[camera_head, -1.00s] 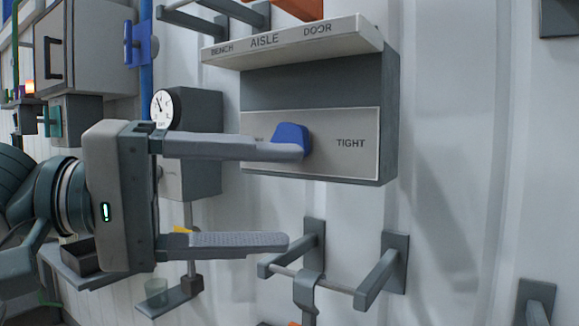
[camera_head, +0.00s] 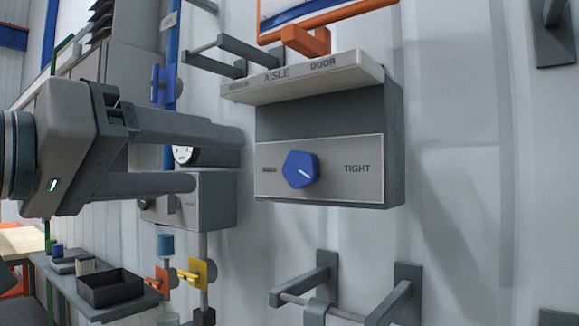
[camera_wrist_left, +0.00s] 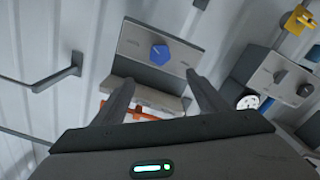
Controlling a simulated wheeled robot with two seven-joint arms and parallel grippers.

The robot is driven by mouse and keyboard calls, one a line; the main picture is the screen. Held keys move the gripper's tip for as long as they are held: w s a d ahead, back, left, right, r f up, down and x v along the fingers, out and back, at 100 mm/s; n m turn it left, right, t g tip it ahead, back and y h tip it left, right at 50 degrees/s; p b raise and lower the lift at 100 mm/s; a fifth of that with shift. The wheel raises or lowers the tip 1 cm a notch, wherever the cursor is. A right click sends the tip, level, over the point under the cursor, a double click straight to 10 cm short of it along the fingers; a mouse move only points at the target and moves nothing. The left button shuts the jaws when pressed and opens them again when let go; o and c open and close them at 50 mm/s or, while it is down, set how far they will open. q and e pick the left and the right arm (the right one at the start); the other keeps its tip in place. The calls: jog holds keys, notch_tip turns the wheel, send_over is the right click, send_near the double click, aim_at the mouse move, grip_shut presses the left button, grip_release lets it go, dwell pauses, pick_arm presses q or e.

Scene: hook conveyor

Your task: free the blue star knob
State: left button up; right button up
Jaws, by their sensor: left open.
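The blue star knob (camera_head: 300,170) sits on the light face plate of a grey wall box. Its white pointer mark slants down to the right, toward the word TIGHT. In the left wrist view the knob (camera_wrist_left: 160,54) shows beyond the fingers, nothing covering it. My left gripper (camera_head: 218,160) is open and empty, to the left of the knob and apart from it. In the left wrist view its two fingers (camera_wrist_left: 160,88) stand spread. My right gripper is not in view.
A labelled shelf lip (camera_head: 305,76) juts out above the knob. A grey box with a gauge (camera_head: 200,195) is behind my left gripper. Wall brackets with a bar (camera_head: 345,295) stand below. An orange bracket (camera_head: 306,40) is above.

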aim_at(296, 166)
pick_arm(q)
jog(key=p+x, duration=0.4)
jog(key=x, duration=1.1)
jog(key=shift+w+d, duration=0.2)
jog(key=shift+w, duration=0.05)
jog(key=shift+p+x, duration=0.4)
jog(key=shift+x, duration=0.5)
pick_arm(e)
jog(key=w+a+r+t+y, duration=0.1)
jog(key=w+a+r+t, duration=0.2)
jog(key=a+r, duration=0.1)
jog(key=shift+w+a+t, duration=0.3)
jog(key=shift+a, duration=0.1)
pick_arm(q)
jog(key=shift+f, duration=0.1)
jog(key=shift+c, duration=0.2)
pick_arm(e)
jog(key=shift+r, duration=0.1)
pick_arm(q)
jog(key=c, duration=1)
